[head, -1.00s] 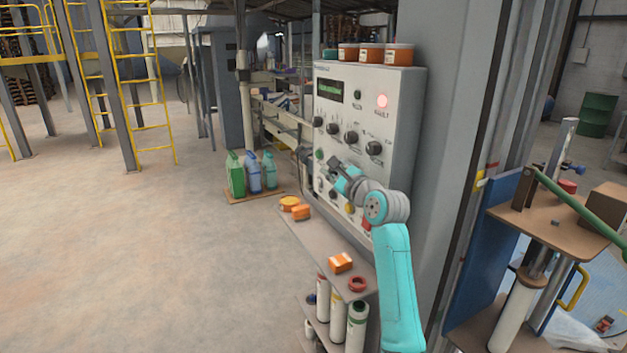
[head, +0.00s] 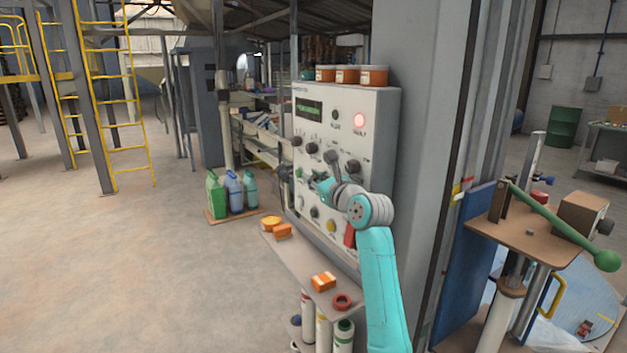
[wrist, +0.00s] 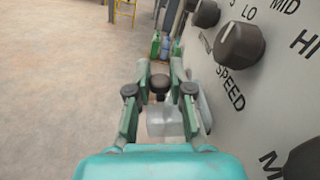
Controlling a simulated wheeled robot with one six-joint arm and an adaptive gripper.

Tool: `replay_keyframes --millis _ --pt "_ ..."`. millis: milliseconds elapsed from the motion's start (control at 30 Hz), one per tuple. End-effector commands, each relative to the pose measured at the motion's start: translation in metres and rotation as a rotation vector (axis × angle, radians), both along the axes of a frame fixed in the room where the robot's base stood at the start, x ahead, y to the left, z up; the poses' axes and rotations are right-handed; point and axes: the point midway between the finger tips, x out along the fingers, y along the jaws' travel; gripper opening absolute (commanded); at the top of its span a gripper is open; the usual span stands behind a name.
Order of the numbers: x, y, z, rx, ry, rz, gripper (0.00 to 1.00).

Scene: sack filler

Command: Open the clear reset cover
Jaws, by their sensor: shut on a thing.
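The clear reset cover (wrist: 165,122) shows in the wrist view as a see-through box between and below my fingers, close to the panel face. My gripper (wrist: 160,80) has its two green fingers on either side of a dark round knob (wrist: 159,86) just above the clear box. The fingers are closed on this knob, which appears to belong to the cover. In the head view my gripper (head: 322,188) is at the lower left part of the control panel (head: 376,120). It hides the cover there, so the cover's hinge and angle cannot be made out.
The speed knob (wrist: 240,44) sits right of my fingers in the wrist view. A shelf (head: 300,275) with orange boxes juts out below. Open floor lies left.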

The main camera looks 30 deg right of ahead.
Motion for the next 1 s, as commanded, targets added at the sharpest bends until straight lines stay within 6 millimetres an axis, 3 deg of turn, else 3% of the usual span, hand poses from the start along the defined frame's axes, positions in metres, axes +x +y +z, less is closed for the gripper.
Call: replay_keyframes --millis 267,300,400,767,1000 --pt "0.000 0.000 0.001 -0.001 -0.002 0.000 0.00" --pt "0.000 0.000 0.001 -0.001 -0.002 0.000 0.23" --pt "0.000 0.000 0.001 -0.001 -0.001 -0.001 0.46" --pt "-0.003 0.000 0.000 -0.001 -0.001 -0.001 0.46" --pt "-0.036 -0.001 0.000 0.000 -0.002 -0.003 0.46"
